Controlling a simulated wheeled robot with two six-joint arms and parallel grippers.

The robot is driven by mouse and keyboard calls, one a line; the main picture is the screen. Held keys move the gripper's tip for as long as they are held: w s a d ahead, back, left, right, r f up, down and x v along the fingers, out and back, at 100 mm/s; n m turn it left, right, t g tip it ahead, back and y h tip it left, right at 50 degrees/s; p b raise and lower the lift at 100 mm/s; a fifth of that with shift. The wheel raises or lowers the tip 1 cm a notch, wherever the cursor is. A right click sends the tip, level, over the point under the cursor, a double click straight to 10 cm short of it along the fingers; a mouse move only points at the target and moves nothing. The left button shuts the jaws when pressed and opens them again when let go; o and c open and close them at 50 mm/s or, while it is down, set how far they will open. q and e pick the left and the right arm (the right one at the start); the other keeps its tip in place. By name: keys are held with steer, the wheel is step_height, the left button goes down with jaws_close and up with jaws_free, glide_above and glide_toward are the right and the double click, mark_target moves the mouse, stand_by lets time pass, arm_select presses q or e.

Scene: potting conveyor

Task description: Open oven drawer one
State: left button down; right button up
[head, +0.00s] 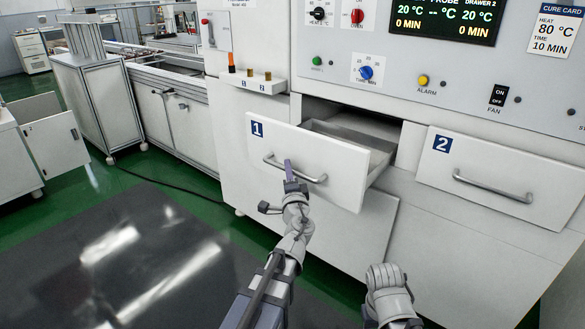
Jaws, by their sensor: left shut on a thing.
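Oven drawer one (318,149), a white front with a blue "1" label, is pulled part way out of the oven, and its inside shows behind the front. Its grey bar handle (312,179) runs across the front. My left gripper (289,172) is at the left part of this handle and shut on it; the fingers partly hide the bar. My right arm's end shows at the bottom, below the drawers, but its fingers cannot be made out.
Drawer two (500,178), to the right, is shut, with its own bar handle (492,186). Above is the control panel (400,60) with knobs and a display. Dark floor mat (120,250) lies clear at the left. White cabinets stand behind it.

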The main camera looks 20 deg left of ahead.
arm_select(q)
steer(key=c, duration=0.8)
jaws_free()
steer(key=shift+c, duration=0.2)
steer(key=shift+s, duration=0.15)
steer(key=b+v, duration=0.1)
steer(key=v, duration=0.6)
steer(key=shift+s+d, duration=0.2)
steer(key=shift+s, duration=0.05)
arm_select(e)
steer(key=shift+s+d+f, duration=0.55)
steer(key=shift+s, duration=0.2)
